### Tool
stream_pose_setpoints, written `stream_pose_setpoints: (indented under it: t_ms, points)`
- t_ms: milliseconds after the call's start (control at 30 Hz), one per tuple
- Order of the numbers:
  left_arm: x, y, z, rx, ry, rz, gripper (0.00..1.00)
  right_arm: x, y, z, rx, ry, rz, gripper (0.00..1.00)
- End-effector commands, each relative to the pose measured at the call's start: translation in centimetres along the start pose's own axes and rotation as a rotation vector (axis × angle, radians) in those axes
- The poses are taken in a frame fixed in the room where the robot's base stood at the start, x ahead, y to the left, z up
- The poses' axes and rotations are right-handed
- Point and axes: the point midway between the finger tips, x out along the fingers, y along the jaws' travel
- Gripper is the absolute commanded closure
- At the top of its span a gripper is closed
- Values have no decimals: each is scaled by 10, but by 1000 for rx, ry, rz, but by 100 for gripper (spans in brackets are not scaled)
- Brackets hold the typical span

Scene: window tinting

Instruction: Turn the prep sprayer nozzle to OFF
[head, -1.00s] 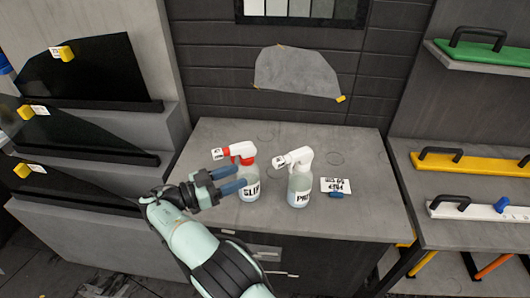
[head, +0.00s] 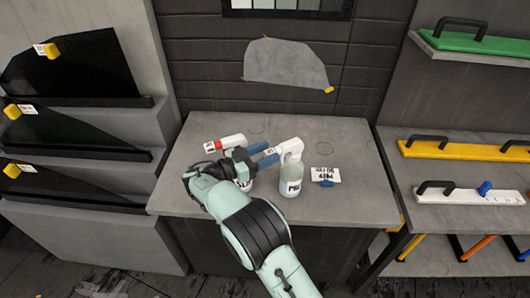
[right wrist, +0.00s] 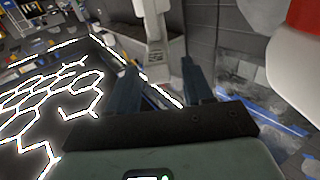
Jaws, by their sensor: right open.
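The prep sprayer (head: 290,182) stands upright on the grey counter, with a white head and a labelled clear bottle. Its nozzle end points left. My right gripper (head: 267,155) is open, its two blue fingers pointing right at the nozzle end, one on either side of it in the picture. Whether they touch it I cannot tell. In the right wrist view both dark fingers (right wrist: 158,88) are apart with nothing clearly held between them. The nozzle's marking is too small to read. My left gripper is not in view.
A second sprayer with a red and white head (head: 232,141) is just behind my right gripper, its bottle mostly hidden. A small card (head: 325,174) with a blue item lies right of the prep sprayer. The counter's (head: 350,205) front right is clear. Shelves with tools stand at right.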

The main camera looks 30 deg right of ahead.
Motion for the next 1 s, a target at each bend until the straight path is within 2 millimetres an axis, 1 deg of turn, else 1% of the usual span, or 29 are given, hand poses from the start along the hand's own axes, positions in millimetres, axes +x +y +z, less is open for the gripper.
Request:
stream_pose_setpoints:
  t_ms: [200,233,267,300,367,400,600,767,1000]
  points:
    - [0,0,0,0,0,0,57,0,0,0,0,0,0,49]
    - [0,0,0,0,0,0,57,0,0,0,0,0,0,55]
    - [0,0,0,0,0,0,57,0,0,0,0,0,0,65]
    - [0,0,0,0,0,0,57,0,0,0,0,0,0,78]
    - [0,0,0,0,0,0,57,0,0,0,-1,0,0,98]
    - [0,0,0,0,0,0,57,0,0,0,-1,0,0,100]
    - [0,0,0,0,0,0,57,0,0,0,-9,0,-1,100]
    - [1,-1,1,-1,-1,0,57,0,0,0,-50,1,-1,100]
    - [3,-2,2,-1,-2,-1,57,-1,-2,0,-200,1,-2,100]
